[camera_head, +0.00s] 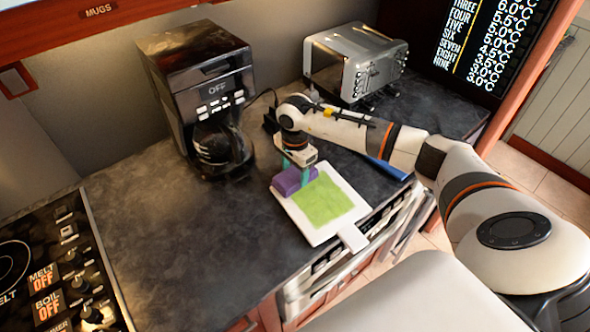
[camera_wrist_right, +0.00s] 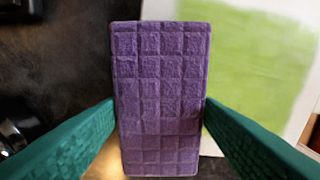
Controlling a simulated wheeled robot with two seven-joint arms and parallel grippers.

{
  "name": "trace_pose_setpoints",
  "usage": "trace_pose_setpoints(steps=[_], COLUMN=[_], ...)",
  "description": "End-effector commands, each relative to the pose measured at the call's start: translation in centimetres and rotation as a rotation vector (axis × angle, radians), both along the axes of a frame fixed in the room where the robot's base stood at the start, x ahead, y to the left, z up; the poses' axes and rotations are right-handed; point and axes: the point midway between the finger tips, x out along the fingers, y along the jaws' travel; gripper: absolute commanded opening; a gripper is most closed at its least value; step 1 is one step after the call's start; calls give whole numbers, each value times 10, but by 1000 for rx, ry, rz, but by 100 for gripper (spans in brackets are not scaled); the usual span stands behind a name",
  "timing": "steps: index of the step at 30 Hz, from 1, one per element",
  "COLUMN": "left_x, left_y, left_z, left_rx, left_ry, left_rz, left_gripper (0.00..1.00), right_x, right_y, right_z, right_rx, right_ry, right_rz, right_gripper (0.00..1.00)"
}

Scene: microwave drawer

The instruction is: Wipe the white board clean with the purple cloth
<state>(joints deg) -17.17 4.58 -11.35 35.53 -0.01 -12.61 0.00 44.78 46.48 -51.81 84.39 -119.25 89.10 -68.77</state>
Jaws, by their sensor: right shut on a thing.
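The white board (camera_head: 316,238) lies on the dark counter near its front edge, its handle pointing toward the lower right. A green smear (camera_head: 322,201) covers much of its middle. My right gripper (camera_head: 295,177) is shut on the purple cloth (camera_head: 288,184), a thick block-like pad, at the board's upper left corner. In the right wrist view the cloth (camera_wrist_right: 160,95) sits between the green fingers, with the green smear (camera_wrist_right: 245,70) to its right. I cannot tell whether the cloth touches the board. My left gripper is not in view.
A coffee maker (camera_head: 200,85) stands behind and left of the board. A silver toaster (camera_head: 355,62) stands at the back right. A blue-handled object (camera_head: 388,170) lies right of the board. A stove panel (camera_head: 60,270) is at the left. The counter (camera_head: 170,240) left of the board is clear.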

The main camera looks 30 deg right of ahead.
Motion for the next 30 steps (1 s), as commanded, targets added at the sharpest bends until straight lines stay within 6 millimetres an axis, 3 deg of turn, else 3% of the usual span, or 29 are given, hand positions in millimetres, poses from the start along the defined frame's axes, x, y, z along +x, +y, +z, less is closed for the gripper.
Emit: trace_pose_setpoints(steps=[30], left_x=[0], left_y=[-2], left_z=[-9], left_rx=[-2], left_ry=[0], left_rz=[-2], left_gripper=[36], right_x=[0], right_y=[0], right_z=[-8], right_rx=[0], right_ry=[-1], right_rz=[0], right_gripper=[29])
